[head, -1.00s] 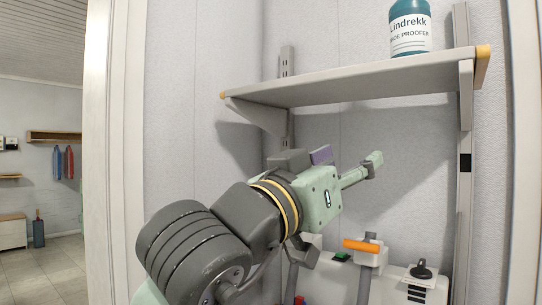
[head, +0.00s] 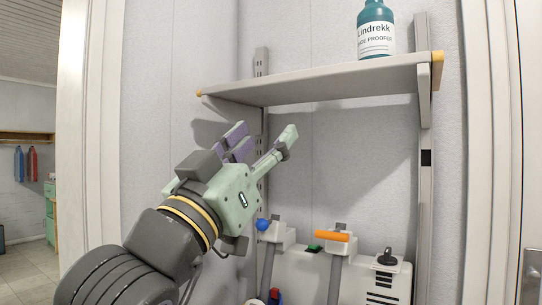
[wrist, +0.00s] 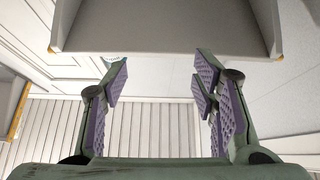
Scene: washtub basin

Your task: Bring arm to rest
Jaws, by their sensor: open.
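My gripper (head: 262,146) is in the middle of the head view, below and in front of the wall shelf, tilted up to the right. Its pale green fingers with purple pads are spread apart. In the wrist view my gripper (wrist: 160,85) shows a clear gap between the pads, and nothing is held. The underside of the shelf (wrist: 165,30) fills the top of the wrist view. In the head view the shelf (head: 330,85) has a teal bottle (head: 375,35) with a white label on it, above and to the right of my gripper.
Below at the right are an orange-handled lever (head: 333,237), a blue knob (head: 263,225) and a white box with a black knob (head: 387,258). A white door frame (head: 88,130) stands at left, with a room beyond. The wall below the shelf's right half is clear.

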